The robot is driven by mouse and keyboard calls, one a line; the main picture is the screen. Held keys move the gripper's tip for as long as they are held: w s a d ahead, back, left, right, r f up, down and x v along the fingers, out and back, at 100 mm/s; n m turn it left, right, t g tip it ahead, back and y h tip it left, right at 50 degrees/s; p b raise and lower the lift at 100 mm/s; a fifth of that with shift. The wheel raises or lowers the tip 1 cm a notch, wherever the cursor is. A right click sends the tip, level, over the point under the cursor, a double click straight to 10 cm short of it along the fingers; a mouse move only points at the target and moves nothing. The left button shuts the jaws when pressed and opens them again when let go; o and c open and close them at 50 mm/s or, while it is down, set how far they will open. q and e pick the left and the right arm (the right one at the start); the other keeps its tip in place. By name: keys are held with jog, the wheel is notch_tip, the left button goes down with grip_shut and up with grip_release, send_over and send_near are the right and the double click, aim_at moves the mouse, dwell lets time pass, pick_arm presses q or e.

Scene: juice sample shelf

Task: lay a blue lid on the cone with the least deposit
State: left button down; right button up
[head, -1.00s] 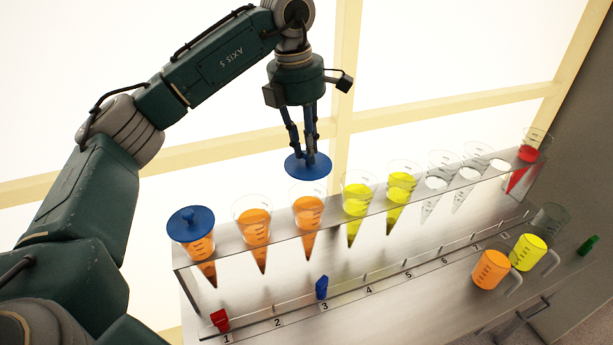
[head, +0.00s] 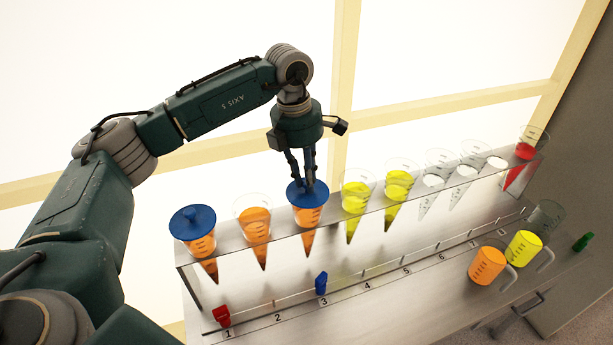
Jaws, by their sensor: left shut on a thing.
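My left gripper (head: 305,184) is shut on a blue lid (head: 296,194), which sits at the rim of the third cone (head: 309,217) from the left, one holding orange juice. Whether the lid rests fully on the rim is hard to tell. Another blue lid (head: 192,219) with a knob covers the first orange cone (head: 203,246). The second orange cone (head: 254,226) is open on top. Two yellow cones (head: 354,198) (head: 397,187) stand to the right. My right gripper is not in view.
The metal rack (head: 240,255) also holds several clear cones (head: 435,178) and a red one (head: 524,152). A red clip (head: 222,316) and a blue clip (head: 321,283) sit on the numbered rail. Orange (head: 487,265) and yellow (head: 524,247) beakers stand at right, near a green piece (head: 583,242).

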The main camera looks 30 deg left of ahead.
aim_at(301, 193)
pick_arm(q)
jog(key=c, duration=1.6)
grip_release()
jog(key=shift+r, duration=0.1)
jog(key=r, duration=0.4)
jog(key=r+b, duration=0.1)
jog(key=r, duration=0.3)
jog(key=s+a+r+b, duration=0.1)
jog(key=r, duration=0.3)
jog(key=shift+f, duration=0.1)
